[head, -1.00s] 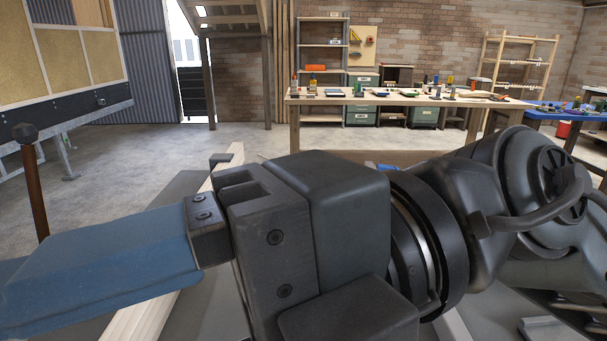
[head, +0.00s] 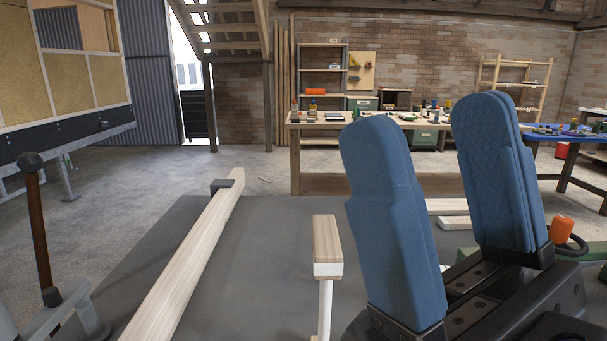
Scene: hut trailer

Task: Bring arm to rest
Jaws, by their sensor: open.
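My gripper (head: 446,140) shows large at the right of the head view. Its two blue padded fingers point upward with a clear gap between them. The gripper is open, and nothing is held between the fingers. The dark gripper body is at the bottom right, cut off by the frame edge. The rest of my arm is mostly out of view.
A long pale wooden beam (head: 190,265) lies on a dark grey surface (head: 265,235). A wood-topped white post (head: 327,250) stands close left of my gripper. A workbench (head: 320,121) with tools and a blue table (head: 566,137) stand behind. A trailer hut (head: 75,75) is at left.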

